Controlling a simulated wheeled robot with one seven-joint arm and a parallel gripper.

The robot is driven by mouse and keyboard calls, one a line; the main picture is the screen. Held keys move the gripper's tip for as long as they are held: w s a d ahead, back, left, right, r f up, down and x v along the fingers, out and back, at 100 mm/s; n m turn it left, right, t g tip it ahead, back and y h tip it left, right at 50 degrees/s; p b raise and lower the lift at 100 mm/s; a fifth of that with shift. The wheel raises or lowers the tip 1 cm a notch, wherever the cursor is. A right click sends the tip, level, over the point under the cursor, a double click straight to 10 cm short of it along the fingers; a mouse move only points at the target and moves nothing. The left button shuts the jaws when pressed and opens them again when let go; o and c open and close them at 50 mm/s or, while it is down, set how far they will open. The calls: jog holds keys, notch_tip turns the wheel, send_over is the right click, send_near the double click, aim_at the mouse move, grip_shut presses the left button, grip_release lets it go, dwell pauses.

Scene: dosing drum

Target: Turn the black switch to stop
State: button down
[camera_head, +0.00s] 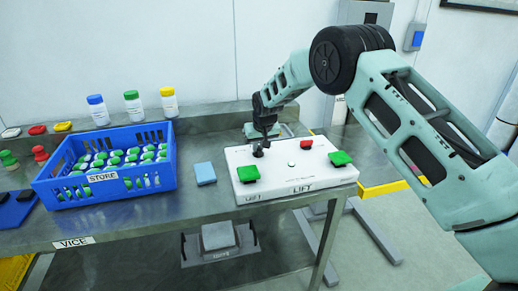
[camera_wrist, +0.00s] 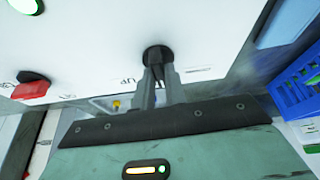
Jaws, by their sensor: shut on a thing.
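The black switch (camera_wrist: 157,53) is a round dark knob on the white control box (camera_head: 296,174), which is labelled LIFT. In the wrist view my gripper (camera_wrist: 158,76) reaches the knob with its fingers close together, shut on it. The fingers hide part of the knob, and I cannot tell which position it points to. Lettering that looks like UP is on the panel beside it. In the head view my gripper (camera_head: 262,144) comes down on the switch at the back left of the box, and the switch (camera_head: 258,153) is mostly covered.
Green buttons (camera_head: 248,173) (camera_head: 340,158), a red button (camera_head: 306,143) and a small light (camera_head: 292,163) are on the box. A blue crate (camera_head: 150,186) of bottles and a light-blue block (camera_head: 205,173) stand to its left. Three capped bottles are on the back ledge.

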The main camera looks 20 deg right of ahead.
jog(key=shift+m, duration=0.5)
jog(key=c, duration=1.4)
grip_release()
jog(key=shift+c, duration=0.2)
jog(key=b+v, duration=0.3)
jog(key=v, duration=1.4)
jog(key=shift+a+r, duration=0.25)
jog(key=shift+a, duration=0.05)
jog(key=shift+s, duration=0.1)
